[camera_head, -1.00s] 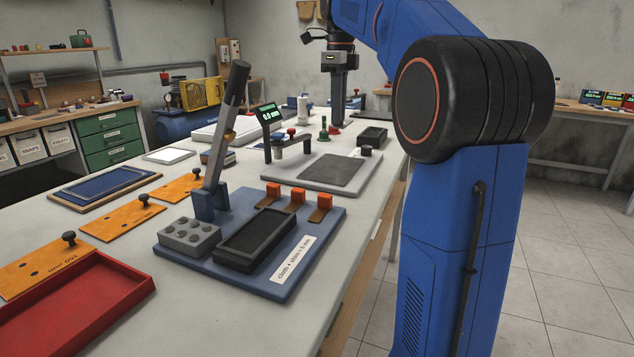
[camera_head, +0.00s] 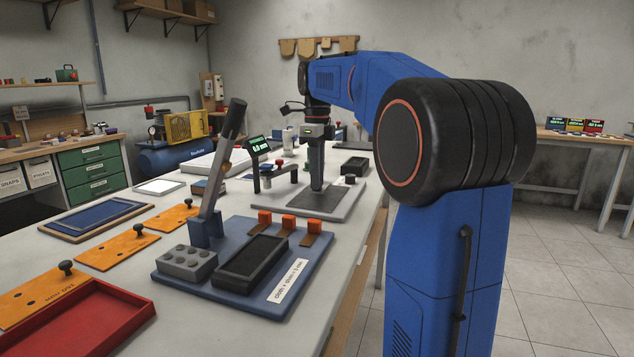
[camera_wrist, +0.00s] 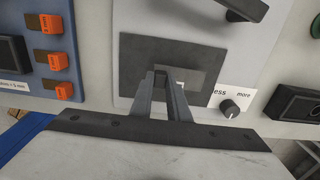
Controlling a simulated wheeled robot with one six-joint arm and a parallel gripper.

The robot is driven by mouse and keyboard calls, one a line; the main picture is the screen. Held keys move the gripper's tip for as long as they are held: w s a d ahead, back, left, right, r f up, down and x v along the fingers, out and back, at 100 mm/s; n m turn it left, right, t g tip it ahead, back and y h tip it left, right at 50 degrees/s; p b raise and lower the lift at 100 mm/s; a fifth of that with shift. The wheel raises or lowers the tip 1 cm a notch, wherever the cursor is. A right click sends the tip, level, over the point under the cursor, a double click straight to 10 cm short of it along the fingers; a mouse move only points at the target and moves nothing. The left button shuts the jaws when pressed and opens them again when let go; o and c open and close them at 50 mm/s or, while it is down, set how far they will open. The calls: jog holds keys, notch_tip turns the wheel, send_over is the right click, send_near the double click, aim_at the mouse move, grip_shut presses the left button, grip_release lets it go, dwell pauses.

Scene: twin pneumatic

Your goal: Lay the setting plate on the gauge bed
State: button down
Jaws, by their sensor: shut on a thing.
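My gripper (camera_head: 316,187) points down over the dark grey rectangular pad on the gauge's pale base. In the wrist view, its two fingers (camera_wrist: 171,80) are shut on a small thin dark plate (camera_wrist: 192,78), which I take for the setting plate. The plate is seen against the dark pad (camera_wrist: 140,55), which I take for the gauge bed. Whether the plate touches the pad or hangs just above it, I cannot tell. The gauge's lit display (camera_head: 259,145) stands at the back left of the base.
A blue board (camera_head: 310,265) with a black tray (camera_head: 250,262), orange clips and an upright lever (camera_head: 222,160) lies nearer. A knob marked less and more (camera_wrist: 229,109) sits beside the pad. A black open box (camera_head: 355,167) stands behind to the right.

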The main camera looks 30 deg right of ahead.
jog(key=shift+f, duration=0.7)
jog(key=c, duration=1.7)
grip_release()
jog(key=shift+f, duration=0.15)
notch_tip(320, 180, up, 12)
jog(key=shift+r, duration=0.15)
